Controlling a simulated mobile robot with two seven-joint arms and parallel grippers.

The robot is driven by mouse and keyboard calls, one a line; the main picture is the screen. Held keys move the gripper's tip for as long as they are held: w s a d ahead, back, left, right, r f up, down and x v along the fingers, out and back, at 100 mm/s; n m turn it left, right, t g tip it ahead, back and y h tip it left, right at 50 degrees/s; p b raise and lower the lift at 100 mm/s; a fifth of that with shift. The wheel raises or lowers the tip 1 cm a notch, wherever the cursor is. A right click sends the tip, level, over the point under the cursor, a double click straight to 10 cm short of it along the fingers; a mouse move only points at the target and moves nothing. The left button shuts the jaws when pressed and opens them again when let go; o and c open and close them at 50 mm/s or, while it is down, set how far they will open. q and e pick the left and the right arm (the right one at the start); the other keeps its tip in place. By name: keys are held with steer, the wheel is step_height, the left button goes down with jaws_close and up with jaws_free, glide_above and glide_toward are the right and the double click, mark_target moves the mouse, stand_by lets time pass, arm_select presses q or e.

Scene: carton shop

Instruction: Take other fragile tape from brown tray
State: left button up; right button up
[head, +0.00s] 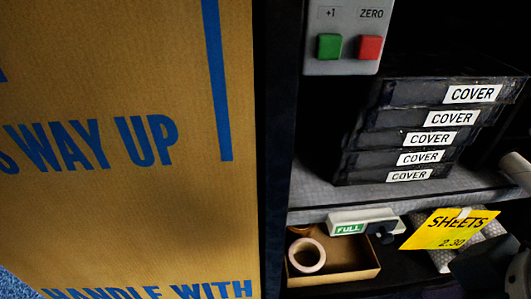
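The brown tray (348,277) is an open, shallow box on the lower shelf, below the grey shelf board. A pale tape roll (291,258) sits in its left part, with its hole facing me; I cannot read any print on it. A small brownish thing (300,230) shows behind the roll, mostly hidden, and I cannot tell whether it is another tape. Neither of my grippers can be made out in the head view.
A large carton (120,90) with blue print fills the left side. Several black boxes labelled COVER (385,118) are stacked on the grey shelf (320,193).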

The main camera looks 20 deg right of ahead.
steer(key=w+d+f+m+h+b, duration=0.1)
steer(key=w+f+b, duration=0.1)
steer(key=f+b, duration=0.5)
steer(key=w+d+f+b, duration=0.15)
steer(key=f+b, duration=0.25)
steer(key=f, duration=0.5)
steer(key=m+t+h+b, duration=0.2)
steer(key=m+h+b, duration=0.1)
steer(key=m+b, duration=0.5)
glide_toward(322, 258)
steer(key=shift+w+d+f, duration=0.1)
steer(key=shift+w+d, duration=0.05)
steer(key=shift+d, duration=0.25)
steer(key=b+x, duration=0.4)
steer(key=b, duration=0.2)
steer(key=shift+f, duration=0.4)
steer(key=b+x, duration=0.1)
steer(key=b, duration=0.1)
steer(key=b+x, duration=0.3)
steer(key=b, duration=0.1)
steer(key=shift+w+a+f+b, duration=0.2)
steer(key=shift+f+b, duration=0.1)
steer(key=shift+w+d+f+b, duration=0.2)
steer(key=shift+b, duration=0.25)
arm_select(q)
step_height(322, 258, down, 36)
